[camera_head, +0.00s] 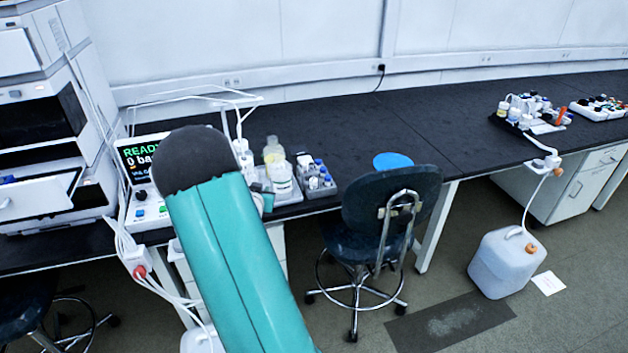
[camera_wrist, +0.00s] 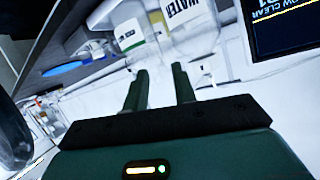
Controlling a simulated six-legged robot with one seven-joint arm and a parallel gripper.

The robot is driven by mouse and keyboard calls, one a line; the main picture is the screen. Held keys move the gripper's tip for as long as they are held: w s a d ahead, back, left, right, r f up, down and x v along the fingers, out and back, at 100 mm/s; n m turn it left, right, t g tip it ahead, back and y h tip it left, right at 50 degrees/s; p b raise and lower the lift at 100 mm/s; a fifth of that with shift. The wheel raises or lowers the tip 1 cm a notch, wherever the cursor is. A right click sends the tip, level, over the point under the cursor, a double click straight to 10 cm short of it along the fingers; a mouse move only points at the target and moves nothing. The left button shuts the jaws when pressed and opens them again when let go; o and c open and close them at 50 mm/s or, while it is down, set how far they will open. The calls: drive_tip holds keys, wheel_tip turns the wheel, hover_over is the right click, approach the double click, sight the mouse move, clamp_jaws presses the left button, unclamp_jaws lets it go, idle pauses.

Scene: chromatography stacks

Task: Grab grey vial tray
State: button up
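A grey vial tray (camera_head: 318,190) with several small vials, some with blue caps, stands near the front edge of the black bench, just right of the bottles in the head view. I cannot make it out surely in the wrist view. My gripper (camera_wrist: 160,76) shows in the wrist view with its two fingers apart and nothing visible between them. A bottle labelled WATER (camera_wrist: 187,22) is beyond the fingers. In the head view my teal arm reaches up in front of the bench left of the tray, and the gripper is hidden there.
A display reading READY (camera_head: 146,158) and white bottles (camera_head: 282,178) stand left of the tray. A stool (camera_head: 392,212) is close to the bench front, right of it. A blue disc (camera_head: 393,160) lies behind the stool. The bench middle (camera_head: 430,125) is clear.

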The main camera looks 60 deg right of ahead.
sight(327, 181)
drive_tip(key=s+d+f+m+g+h, duration=0.1)
drive_tip(key=s+d+f+g+h, duration=0.3)
drive_tip(key=s+d+f, duration=0.65)
drive_tip(key=shift+t+h, duration=0.3)
drive_tip(key=shift+h, duration=0.3)
drive_tip(key=d, duration=0.4)
drive_tip(key=d+r, duration=0.1)
drive_tip(key=d, duration=0.4)
drive_tip(key=s+d, duration=0.1)
drive_tip(key=d, duration=0.4)
drive_tip(key=shift+d+r, duration=0.15)
drive_tip(key=shift+w, duration=0.1)
clamp_jaws()
